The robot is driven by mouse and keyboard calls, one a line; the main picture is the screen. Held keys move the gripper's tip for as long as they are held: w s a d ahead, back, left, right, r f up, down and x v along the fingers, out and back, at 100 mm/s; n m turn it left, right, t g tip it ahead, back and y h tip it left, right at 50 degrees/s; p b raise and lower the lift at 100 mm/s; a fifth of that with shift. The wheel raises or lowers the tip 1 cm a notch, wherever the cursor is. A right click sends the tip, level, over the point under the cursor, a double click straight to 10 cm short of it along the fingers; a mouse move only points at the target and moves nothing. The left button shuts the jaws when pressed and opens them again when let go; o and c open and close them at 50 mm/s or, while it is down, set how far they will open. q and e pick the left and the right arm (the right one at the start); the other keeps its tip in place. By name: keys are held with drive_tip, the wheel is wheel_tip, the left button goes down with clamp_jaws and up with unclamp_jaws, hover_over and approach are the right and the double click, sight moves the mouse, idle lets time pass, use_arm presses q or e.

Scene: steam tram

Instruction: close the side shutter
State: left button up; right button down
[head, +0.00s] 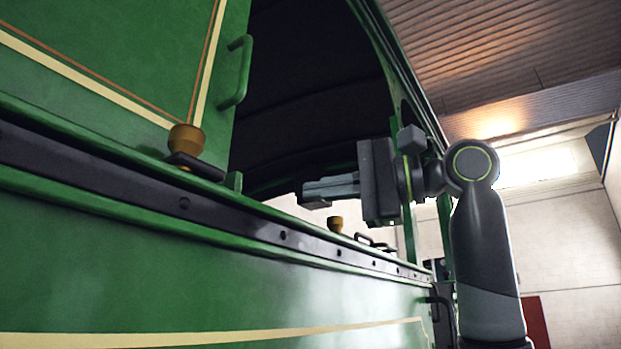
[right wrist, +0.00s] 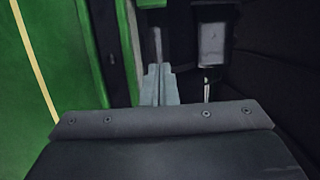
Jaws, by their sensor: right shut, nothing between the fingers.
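The side shutter (head: 110,50) is a green panel with cream and orange lines at the upper left of the head view. A green bar handle (head: 238,72) stands upright on its right edge. To its right is a wide dark opening. My right gripper (head: 304,195) is shut and empty, in front of the opening's lower part, right of and below the handle, and apart from it. In the right wrist view its shut fingers (right wrist: 160,78) point ahead, beside a green panel with a cream line (right wrist: 36,65); I cannot tell whether that is the shutter. My left gripper is out of view.
A dark rail (head: 140,190) runs along the tram's green side below the opening. A brass cup (head: 186,139) and a smaller brass cup (head: 335,224) stand along it. A green post (head: 409,235) bounds the opening near my right arm.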

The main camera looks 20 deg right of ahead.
drive_tip(key=p+x, duration=0.1)
drive_tip(key=x, duration=0.1)
drive_tip(key=p+x, duration=0.1)
drive_tip(key=x, duration=0.2)
drive_tip(key=p+x, duration=0.1)
drive_tip(key=x, duration=0.2)
drive_tip(key=shift+r+p, duration=0.25)
drive_tip(key=shift+p, duration=0.15)
drive_tip(key=shift+s+a+f+p, duration=0.1)
drive_tip(key=shift+s+a+p, duration=0.25)
drive_tip(key=shift+a, duration=0.25)
drive_tip(key=shift+s+a+f+p, duration=0.1)
drive_tip(key=shift+s+a+p, duration=0.2)
drive_tip(key=shift+a, duration=0.3)
drive_tip(key=shift+s+a, duration=0.4)
drive_tip(key=shift+s, duration=0.15)
drive_tip(key=shift+w, duration=0.15)
drive_tip(key=shift+f, duration=0.1)
